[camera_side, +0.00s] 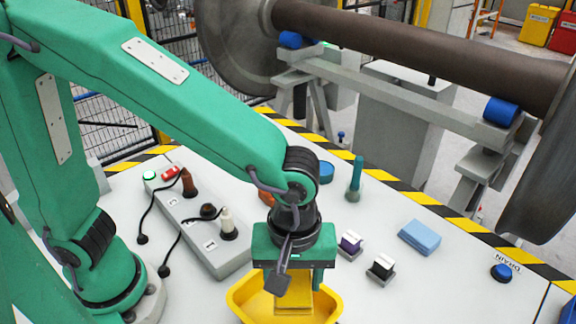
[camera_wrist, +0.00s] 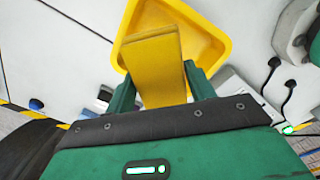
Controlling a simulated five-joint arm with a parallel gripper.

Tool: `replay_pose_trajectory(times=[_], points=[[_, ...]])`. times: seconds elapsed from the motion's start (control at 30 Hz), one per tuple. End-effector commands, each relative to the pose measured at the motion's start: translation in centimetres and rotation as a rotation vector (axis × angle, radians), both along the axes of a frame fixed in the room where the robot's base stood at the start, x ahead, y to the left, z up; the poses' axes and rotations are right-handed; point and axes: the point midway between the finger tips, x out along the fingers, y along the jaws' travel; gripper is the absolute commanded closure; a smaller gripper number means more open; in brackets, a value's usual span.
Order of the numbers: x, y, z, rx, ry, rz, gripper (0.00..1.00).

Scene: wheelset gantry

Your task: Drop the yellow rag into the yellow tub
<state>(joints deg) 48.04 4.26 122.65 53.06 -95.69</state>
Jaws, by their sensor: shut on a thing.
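The yellow rag (camera_wrist: 158,70) is a folded, darker yellow block between the fingers of my gripper (camera_wrist: 161,92), which is shut on it. In the side view my gripper (camera_side: 294,280) points down with the rag (camera_side: 294,297) below it, partly hidden by the gripper. The yellow tub (camera_wrist: 218,42) lies beneath the rag in the wrist view. The tub (camera_side: 243,297) also shows at the bottom of the side view, cut off by the frame edge. The rag overlaps the tub's opening in both views. I cannot tell whether it touches the tub floor.
A grey panel (camera_side: 205,247) with plugs and black cables lies left of the gripper. Two small blocks (camera_side: 350,244), (camera_side: 381,268) and a blue sponge-like block (camera_side: 420,237) lie to the right. A blue drain button (camera_side: 502,272) is farther right. A green bottle-like item (camera_side: 355,180) stands behind.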

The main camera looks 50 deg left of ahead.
Motion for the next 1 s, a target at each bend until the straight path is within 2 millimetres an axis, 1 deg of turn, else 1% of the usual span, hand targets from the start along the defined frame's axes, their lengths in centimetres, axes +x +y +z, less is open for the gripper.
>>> replay_pose_trajectory(times=[0.13, 0.47, 0.67, 1.0], points=[[-0.6, -0.3, 0.0, 0.0, 0.0, -0.001, 0.67], [-0.7, -0.3, -0.3, 0.001, 0.001, 0.0, 0.67], [-0.7, -0.3, -1.6, 0.002, 0.002, 0.0, 0.67], [-0.6, -0.3, -4.5, 0.002, 0.002, 0.0, 0.67]])
